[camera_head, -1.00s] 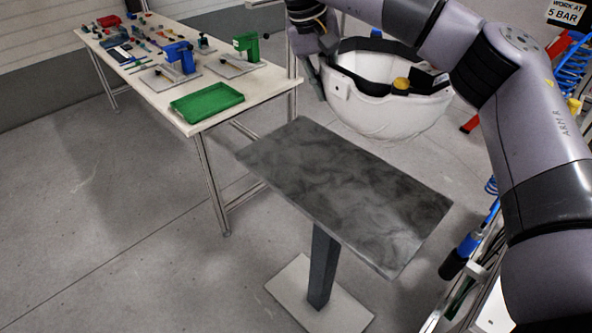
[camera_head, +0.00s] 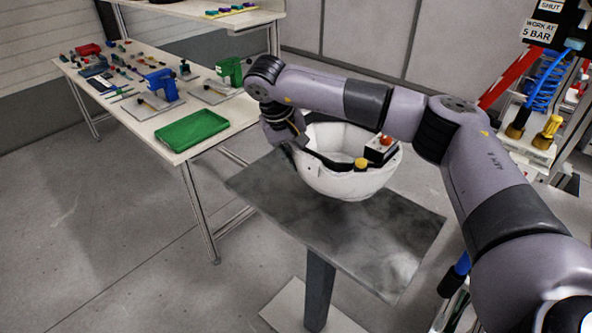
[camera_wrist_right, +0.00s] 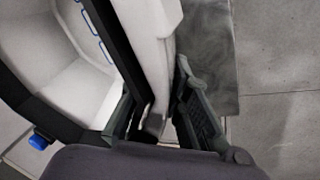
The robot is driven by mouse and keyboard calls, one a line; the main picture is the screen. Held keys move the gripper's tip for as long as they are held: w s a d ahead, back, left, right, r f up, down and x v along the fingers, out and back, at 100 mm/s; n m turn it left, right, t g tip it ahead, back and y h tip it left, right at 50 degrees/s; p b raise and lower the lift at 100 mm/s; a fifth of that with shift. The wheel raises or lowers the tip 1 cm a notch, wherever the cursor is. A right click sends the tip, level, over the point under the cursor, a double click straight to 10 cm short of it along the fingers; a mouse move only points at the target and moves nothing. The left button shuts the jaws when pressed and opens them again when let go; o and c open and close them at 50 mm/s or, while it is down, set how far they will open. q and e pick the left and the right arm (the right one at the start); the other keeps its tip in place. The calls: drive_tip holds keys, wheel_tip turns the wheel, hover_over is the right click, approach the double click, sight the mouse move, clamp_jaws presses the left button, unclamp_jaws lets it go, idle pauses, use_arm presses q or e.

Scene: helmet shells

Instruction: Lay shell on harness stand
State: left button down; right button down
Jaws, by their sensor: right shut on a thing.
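The white helmet shell (camera_head: 345,181) is open side up, with a black band and a yellow knob inside its rim. It is over the far part of the grey stand top (camera_head: 330,230); I cannot tell whether it rests on it or hangs just above. My right gripper (camera_head: 293,143) is at the shell's left rim. In the right wrist view, the right gripper (camera_wrist_right: 155,120) is shut on the wall of the shell (camera_wrist_right: 150,40), one finger on each side. The grey top (camera_wrist_right: 207,50) shows beside it. My left gripper is not in view.
A workbench (camera_head: 140,110) at the left holds a green tray (camera_head: 192,130), blue and green fixtures and small parts. A red-and-blue rack (camera_head: 545,110) stands at the right. The near part of the stand top is bare.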

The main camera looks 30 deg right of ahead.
wheel_tip(320, 180, down, 5)
drive_tip(key=shift+f+p, duration=0.1)
drive_tip(key=shift+p, duration=0.35)
drive_tip(key=shift+f, duration=0.1)
drive_tip(key=c, duration=1.5)
unclamp_jaws()
drive_tip(key=shift+c, duration=0.2)
